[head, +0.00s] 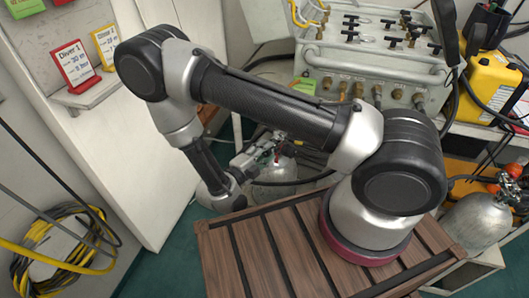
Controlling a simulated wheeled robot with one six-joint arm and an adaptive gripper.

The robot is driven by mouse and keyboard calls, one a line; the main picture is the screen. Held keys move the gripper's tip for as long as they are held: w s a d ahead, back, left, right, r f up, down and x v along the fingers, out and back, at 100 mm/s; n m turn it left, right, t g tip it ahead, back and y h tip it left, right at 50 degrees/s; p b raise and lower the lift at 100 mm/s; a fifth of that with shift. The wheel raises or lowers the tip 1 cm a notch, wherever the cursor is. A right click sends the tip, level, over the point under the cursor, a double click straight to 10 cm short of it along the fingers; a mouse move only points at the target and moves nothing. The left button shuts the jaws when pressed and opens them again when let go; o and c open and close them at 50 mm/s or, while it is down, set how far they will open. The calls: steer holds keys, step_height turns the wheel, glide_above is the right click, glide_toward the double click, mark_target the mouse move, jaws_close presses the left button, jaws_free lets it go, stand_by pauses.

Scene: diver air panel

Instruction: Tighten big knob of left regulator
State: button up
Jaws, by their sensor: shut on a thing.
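The left regulator (280,149) sits on top of a silver gas cylinder (273,188) in the middle of the head view, behind the wooden deck. My gripper (265,147) reaches in from the left at the regulator and is shut on what appears to be its big knob. The knob is small in this view and mostly hidden by the fingers, so its exact fit in the jaws and its turn angle cannot be made out. Part of the regulator shows just right of the fingertips.
A grey valve panel (375,62) stands at the back right. A second silver cylinder (478,220) with an orange-knobbed regulator (510,178) is at the far right. A yellow case (490,85) stands on a shelf. A yellow and black hose coil (62,255) hangs at the lower left.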

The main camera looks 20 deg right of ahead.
steer(key=m, duration=0.5)
steer(key=shift+f, duration=0.15)
steer(key=m+t, duration=0.1)
steer(key=m, duration=0.8)
steer(key=shift+f+m, duration=0.1)
steer(key=shift+m, duration=0.3)
steer(key=shift+a+m+t, duration=0.1)
steer(key=shift+m+t, duration=0.3)
steer(key=shift+m, duration=1.2)
steer(key=shift+w+m, duration=0.1)
steer(key=shift+m, duration=0.8)
steer(key=o, duration=1)
steer(key=shift+r, duration=0.2)
